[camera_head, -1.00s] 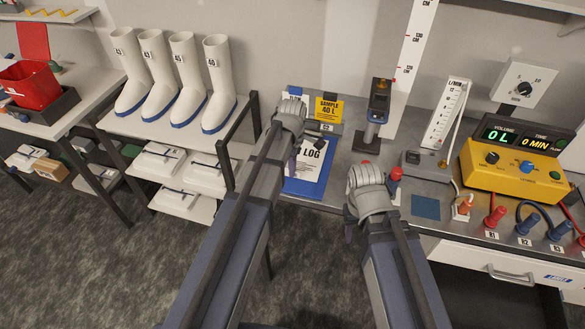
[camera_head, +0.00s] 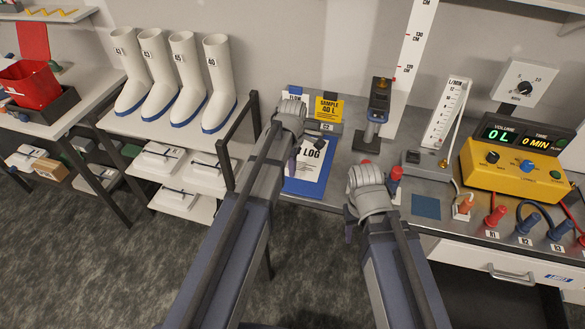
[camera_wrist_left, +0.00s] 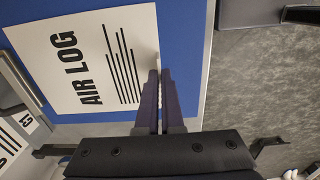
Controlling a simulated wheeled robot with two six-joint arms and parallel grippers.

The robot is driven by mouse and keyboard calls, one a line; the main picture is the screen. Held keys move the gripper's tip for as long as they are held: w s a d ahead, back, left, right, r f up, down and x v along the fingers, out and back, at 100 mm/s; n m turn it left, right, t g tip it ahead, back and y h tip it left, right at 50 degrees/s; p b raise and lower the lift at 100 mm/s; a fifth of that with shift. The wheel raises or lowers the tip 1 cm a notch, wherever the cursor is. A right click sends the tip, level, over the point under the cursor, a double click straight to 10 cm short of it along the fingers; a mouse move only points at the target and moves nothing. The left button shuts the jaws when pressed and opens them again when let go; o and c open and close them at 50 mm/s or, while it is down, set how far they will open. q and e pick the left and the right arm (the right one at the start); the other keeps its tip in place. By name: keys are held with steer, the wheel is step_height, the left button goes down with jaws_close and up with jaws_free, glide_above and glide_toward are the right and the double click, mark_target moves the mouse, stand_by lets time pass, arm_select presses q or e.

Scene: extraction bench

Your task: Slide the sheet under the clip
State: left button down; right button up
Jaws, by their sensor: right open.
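The white sheet headed AIR LOG (camera_wrist_left: 75,60) lies on a blue clipboard (camera_wrist_left: 178,30). In the head view the sheet (camera_head: 312,165) and the clipboard (camera_head: 300,188) are partly hidden by my left arm. My left gripper (camera_wrist_left: 158,75) is at the sheet's edge, its fingers nearly together with a thin white strip between them; it looks shut on that edge. In the head view my left gripper (camera_head: 293,165) is over the clipboard's left part. My right gripper (camera_head: 349,232) is open and empty, near the bench's front edge.
A yellow SAMPLE 40 L card (camera_head: 328,107) stands behind the clipboard. A handheld device (camera_head: 377,105) stands upright to its right. A red-topped post (camera_head: 396,180), a blue square (camera_head: 426,207) and a yellow meter box (camera_head: 510,170) are further right. White boots (camera_head: 220,85) stand on the left shelf.

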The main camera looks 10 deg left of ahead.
arm_select(q)
steer(key=c, duration=1)
jaws_free()
step_height(320, 180, up, 8)
steer(key=p, duration=0.8)
steer(key=shift+f, duration=0.1)
